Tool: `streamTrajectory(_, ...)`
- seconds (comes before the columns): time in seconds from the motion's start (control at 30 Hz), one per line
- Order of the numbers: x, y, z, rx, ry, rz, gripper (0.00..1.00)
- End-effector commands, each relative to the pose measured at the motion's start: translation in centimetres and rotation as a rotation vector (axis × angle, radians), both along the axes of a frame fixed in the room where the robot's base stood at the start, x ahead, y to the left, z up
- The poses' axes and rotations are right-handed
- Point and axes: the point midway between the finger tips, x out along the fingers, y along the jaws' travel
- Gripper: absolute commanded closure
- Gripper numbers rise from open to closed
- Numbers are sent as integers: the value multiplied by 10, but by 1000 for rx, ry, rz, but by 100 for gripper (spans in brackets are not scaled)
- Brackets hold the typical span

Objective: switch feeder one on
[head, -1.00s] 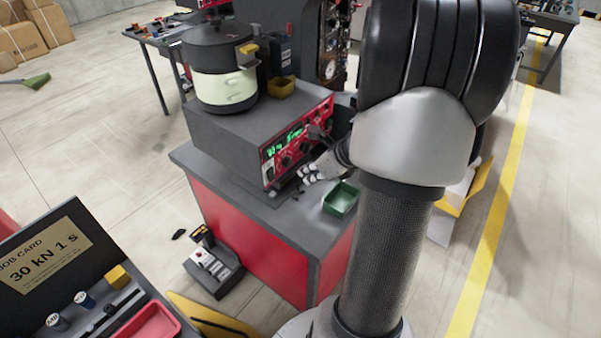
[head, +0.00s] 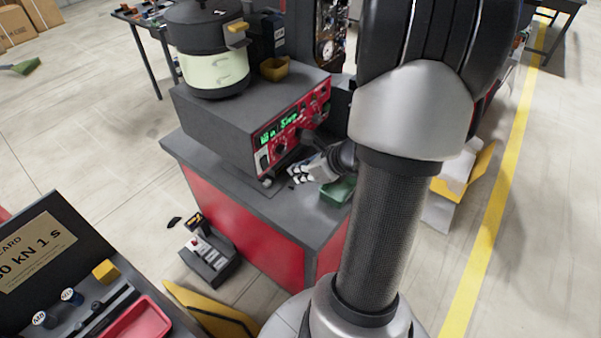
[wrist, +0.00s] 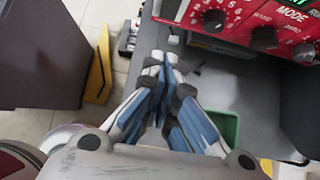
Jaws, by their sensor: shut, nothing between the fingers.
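The feeder is a grey box with a red control panel (head: 307,112) and a pale-green, black-lidded bowl (head: 212,68) on top. The panel carries dark knobs and green-lit displays; the right part of the lit text seems to read "Stop". A pale switch-like part (head: 264,160) sits at the panel's lower left. My gripper (head: 297,174) is shut and empty, low in front of the panel and apart from it. In the wrist view its blue-and-white fingers (wrist: 162,62) meet over the grey bench top, with the panel (wrist: 238,14) up and to the right.
A green tray (head: 338,190) stands on the bench beside my gripper, partly behind my arm. A small control box (head: 208,259) lies on the floor left of the red bench. A job-card case (head: 60,255) is at lower left.

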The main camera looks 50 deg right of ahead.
Motion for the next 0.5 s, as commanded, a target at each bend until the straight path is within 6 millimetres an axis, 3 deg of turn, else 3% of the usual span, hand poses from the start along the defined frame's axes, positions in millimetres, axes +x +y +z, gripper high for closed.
streamTrajectory(0.03,8,2,-14,3,1,4,100)
streamTrajectory(0.27,42,5,-49,2,1,3,100)
streamTrajectory(0.5,74,6,-51,0,0,3,100)
